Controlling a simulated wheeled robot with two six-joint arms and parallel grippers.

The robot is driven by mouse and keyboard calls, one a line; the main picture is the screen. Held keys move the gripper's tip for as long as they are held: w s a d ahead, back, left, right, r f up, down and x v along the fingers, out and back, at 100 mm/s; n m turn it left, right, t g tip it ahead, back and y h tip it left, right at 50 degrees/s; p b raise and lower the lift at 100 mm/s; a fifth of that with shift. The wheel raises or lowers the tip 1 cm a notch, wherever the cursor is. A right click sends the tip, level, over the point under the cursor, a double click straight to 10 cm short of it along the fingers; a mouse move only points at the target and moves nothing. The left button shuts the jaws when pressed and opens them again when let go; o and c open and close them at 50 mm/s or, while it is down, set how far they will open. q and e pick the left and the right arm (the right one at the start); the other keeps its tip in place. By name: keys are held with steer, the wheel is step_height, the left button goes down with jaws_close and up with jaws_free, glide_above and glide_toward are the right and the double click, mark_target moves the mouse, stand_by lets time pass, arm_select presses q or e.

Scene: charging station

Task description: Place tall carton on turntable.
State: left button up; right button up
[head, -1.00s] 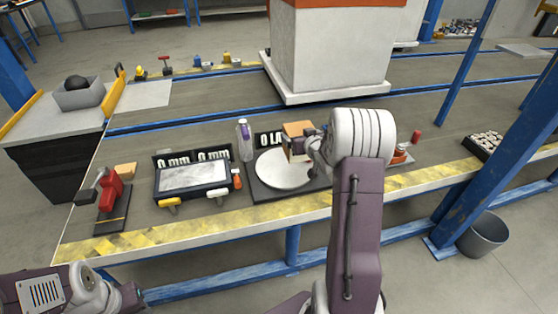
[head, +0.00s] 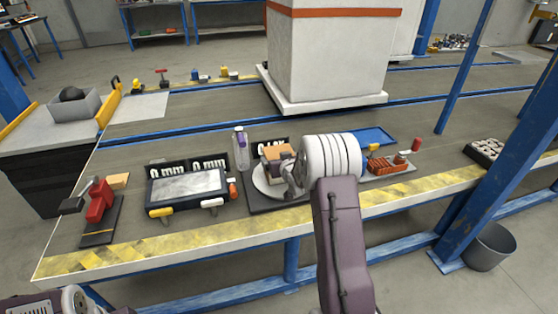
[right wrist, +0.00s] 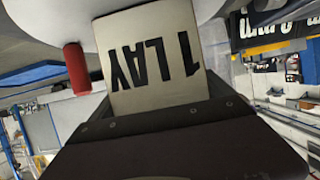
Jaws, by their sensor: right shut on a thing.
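The carton (head: 277,151), with an orange-brown top, is at the turntable in the middle of the bench. My right gripper (head: 287,172) is shut on it from the right. In the right wrist view, the carton's pale face (right wrist: 150,60) with black lettering shows beyond the dark gripper (right wrist: 185,125). The turntable is a pale round disc (head: 262,184) on a dark base. The carton appears upright over the disc; whether its bottom touches is hidden by my gripper and arm. My left arm is at the bottom left corner, its gripper mostly cut off.
A bottle (head: 241,148) stands just behind and left of the turntable. A scale (head: 187,186) is further left, beside a red clamp-like tool (head: 99,203). A blue tray (head: 374,137) and an orange-red fixture (head: 390,165) are to the right. A large white column (head: 325,60) stands behind.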

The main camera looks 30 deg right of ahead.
steer(key=shift+f, duration=0.2)
steer(key=o, duration=1.5)
steer(key=shift+r, duration=0.3)
steer(key=p+v, duration=0.3)
steer(key=v, duration=0.9)
steer(key=shift+s+f, duration=0.1)
steer(key=shift+f, duration=0.05)
